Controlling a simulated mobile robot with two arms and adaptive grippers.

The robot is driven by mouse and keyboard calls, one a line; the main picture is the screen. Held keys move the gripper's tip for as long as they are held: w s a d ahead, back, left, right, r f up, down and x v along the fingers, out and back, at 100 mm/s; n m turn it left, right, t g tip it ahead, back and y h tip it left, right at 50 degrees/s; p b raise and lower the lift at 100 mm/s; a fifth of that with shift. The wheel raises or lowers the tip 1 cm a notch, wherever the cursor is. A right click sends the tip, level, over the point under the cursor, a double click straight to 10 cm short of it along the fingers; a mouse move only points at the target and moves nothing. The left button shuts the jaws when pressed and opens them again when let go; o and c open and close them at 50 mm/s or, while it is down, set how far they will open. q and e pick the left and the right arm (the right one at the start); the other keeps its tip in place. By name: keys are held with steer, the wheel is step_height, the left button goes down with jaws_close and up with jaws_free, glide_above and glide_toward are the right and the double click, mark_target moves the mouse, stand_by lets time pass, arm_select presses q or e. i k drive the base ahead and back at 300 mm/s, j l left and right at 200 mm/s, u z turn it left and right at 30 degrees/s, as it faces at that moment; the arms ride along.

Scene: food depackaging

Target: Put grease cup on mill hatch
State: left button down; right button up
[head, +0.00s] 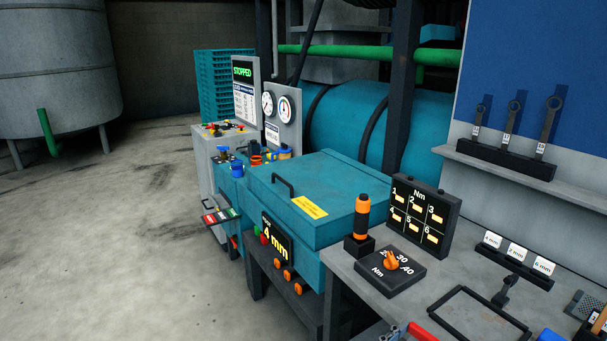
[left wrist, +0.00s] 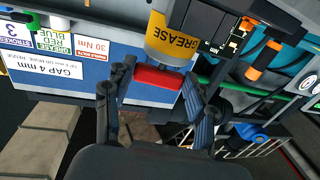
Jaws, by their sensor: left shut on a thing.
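The mill hatch (head: 320,190) is in the head view: a teal lid with a black handle and a yellow label, lying closed on the teal mill. In the left wrist view my left gripper (left wrist: 158,80) is shut on a red cup-like piece (left wrist: 158,77), which I take to be the grease cup. It is right at the end of a yellow container marked GREASE (left wrist: 178,30); I cannot tell if they touch. The inside of the cup is hidden. My left gripper is not in the head view, and my right gripper shows in neither view.
A control panel (head: 247,90) reading STOPPED and two gauges (head: 283,105) stand behind the hatch. Right of it are an orange-handled tool (head: 362,218), a torque dial (head: 385,272) and a numbered display (head: 420,215) on the grey bench. The hatch top is clear apart from its handle.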

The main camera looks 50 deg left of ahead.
mark_target(336, 192)
steer(key=i+j+u, duration=0.15)
steer(key=j, duration=0.35)
steer(key=i+j+u, duration=0.15)
steer(key=j, duration=0.3)
steer(key=i+j+u, duration=0.15)
steer(key=j, duration=0.3)
steer(key=i+j+u, duration=0.15)
steer(key=j, duration=0.25)
steer(key=i+j+u, duration=0.15)
steer(key=i+j, duration=0.2)
